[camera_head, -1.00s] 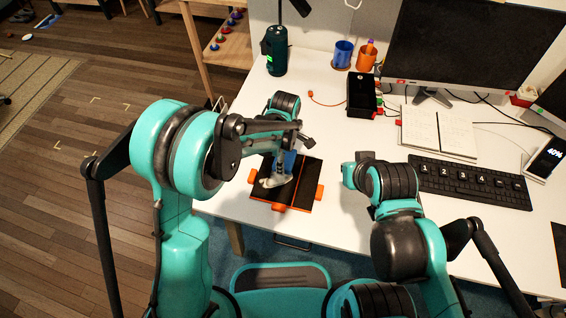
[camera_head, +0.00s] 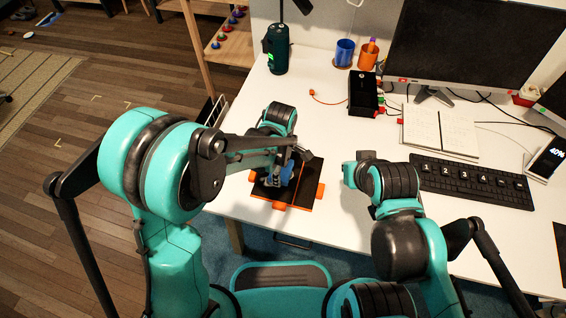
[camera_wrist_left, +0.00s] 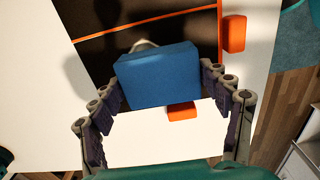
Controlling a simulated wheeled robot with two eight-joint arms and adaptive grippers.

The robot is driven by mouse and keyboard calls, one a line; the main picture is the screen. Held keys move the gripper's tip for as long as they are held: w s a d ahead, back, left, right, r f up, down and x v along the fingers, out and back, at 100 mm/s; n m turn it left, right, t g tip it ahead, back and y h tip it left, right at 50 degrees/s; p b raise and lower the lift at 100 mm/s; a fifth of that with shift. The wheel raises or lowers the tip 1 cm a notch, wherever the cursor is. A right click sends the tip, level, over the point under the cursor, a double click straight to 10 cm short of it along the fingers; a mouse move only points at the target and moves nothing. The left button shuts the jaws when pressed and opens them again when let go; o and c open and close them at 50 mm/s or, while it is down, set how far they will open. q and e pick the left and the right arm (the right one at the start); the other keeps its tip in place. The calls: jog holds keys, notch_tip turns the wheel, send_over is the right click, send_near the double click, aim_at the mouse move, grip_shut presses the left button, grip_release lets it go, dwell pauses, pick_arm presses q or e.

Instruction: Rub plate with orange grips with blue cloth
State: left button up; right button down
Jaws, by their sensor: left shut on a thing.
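The dark plate with orange grips (camera_head: 308,184) lies flat on the white desk, an orange line running across it. In the left wrist view the plate (camera_wrist_left: 150,22) fills the top, with one orange grip at the right and one below the cloth. My left gripper (camera_head: 285,172) is over the plate and shut on the blue cloth (camera_wrist_left: 156,76), a thick block held between its fingers. The cloth is over the plate's near part; I cannot tell if it touches. A small pale patch (camera_wrist_left: 143,45) shows just past the cloth.
A keyboard (camera_head: 470,182) and an open notebook (camera_head: 440,131) lie to the right below the monitor. A black box (camera_head: 362,93), a blue cup (camera_head: 344,53) and an orange cup (camera_head: 368,56) stand behind. The desk around the plate is mostly clear.

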pick_arm(q)
jog(key=shift+s+a+r, duration=0.1)
jog(key=shift+s+a, duration=0.15)
jog(key=shift+s, duration=0.55)
jog(key=shift+s+a, duration=0.25)
jog(key=shift+s, duration=0.5)
jog(key=shift+s+a+r, duration=0.1)
jog(key=shift+s+a, duration=0.15)
jog(key=shift+s, duration=0.55)
jog(key=shift+w+a, duration=0.25)
jog(key=shift+a, duration=0.45)
jog(key=shift+w+a, duration=0.25)
jog(key=shift+a, duration=0.4)
jog(key=shift+w+d+r+b, duration=0.1)
jog(key=shift+w+d, duration=0.4)
jog(key=shift+w, duration=1.05)
jog(key=shift+w+d+r+b, duration=0.15)
jog(key=shift+w+d, duration=0.35)
jog(key=shift+w, duration=1.05)
jog(key=shift+w+d+r+b, duration=0.1)
jog(key=shift+w+d, duration=0.4)
jog(key=shift+w, duration=1.05)
jog(key=shift+w+r, duration=0.1)
send_near(278, 191)
jog(key=shift+w+a+f, duration=0.25)
jog(key=shift+a+f, duration=0.15)
jog(key=shift+a, duration=0.3)
jog(key=shift+w+a+f, duration=0.2)
jog(key=shift+a+f, duration=0.2)
jog(key=shift+a, duration=0.3)
